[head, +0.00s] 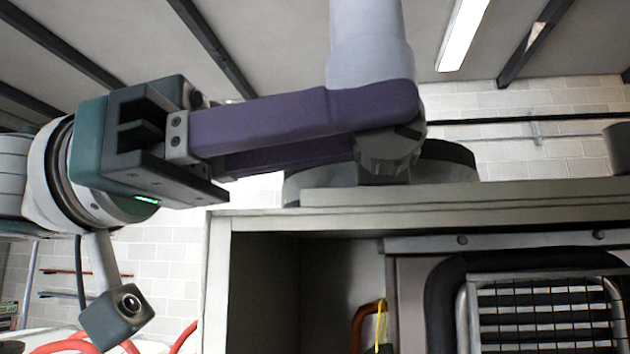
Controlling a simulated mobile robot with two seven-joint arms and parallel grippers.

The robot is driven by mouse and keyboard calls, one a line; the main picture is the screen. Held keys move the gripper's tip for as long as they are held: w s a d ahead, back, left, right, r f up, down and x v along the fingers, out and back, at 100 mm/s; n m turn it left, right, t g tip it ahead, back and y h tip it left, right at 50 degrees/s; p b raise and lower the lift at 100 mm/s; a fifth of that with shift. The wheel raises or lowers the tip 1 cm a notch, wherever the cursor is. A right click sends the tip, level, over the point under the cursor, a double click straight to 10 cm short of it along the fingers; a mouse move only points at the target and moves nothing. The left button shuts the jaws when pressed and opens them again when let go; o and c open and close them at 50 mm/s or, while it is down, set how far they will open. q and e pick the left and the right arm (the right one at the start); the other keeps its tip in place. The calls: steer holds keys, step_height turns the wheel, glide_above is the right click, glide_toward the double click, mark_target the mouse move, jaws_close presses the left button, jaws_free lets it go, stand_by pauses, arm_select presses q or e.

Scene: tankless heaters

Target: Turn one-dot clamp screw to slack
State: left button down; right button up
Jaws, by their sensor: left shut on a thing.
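My left gripper (388,122) comes in from the left with long purple fingers. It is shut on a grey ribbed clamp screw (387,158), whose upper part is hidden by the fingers. The screw sits at the front of a round grey collar (455,160) at the foot of a white vertical pipe (368,40). No dot marks are readable on the screw, so I cannot tell whether it is the one-dot one. My right gripper is not in view.
The pipe and collar stand on top of a grey heater cabinet (470,205). Its open front shows a finned block (540,310), a red pipe (362,325) and a yellow wire (381,325). Red hoses (75,344) lie at lower left. A dark cylinder (618,148) stands at the right edge.

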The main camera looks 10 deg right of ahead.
arm_select(q)
steer(key=c, duration=0.7)
jaws_free()
steer(key=shift+a, duration=0.1)
steer(key=v, duration=0.9)
steer(key=shift+w+a+f+p, duration=0.15)
steer(key=shift+w+a+p, duration=0.05)
steer(key=shift+a+p, duration=0.15)
